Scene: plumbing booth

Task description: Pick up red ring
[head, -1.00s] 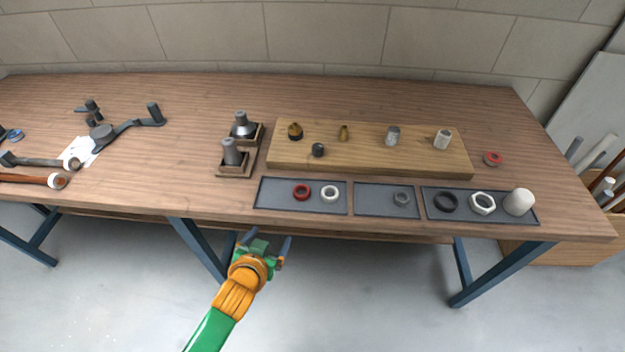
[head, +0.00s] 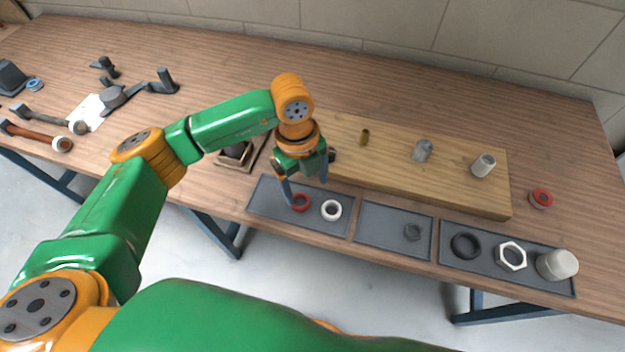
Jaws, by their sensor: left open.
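The gripper looks empty. I cannot tell how high the fingertips are above the tray. My right gripper is not in view.
A wooden board (head: 450,190) with small fittings stands behind the trays. The right tray holds a black ring (head: 466,246), a white nut (head: 511,255) and a white cap (head: 557,265). A red-and-grey roll (head: 540,198) lies at the right.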

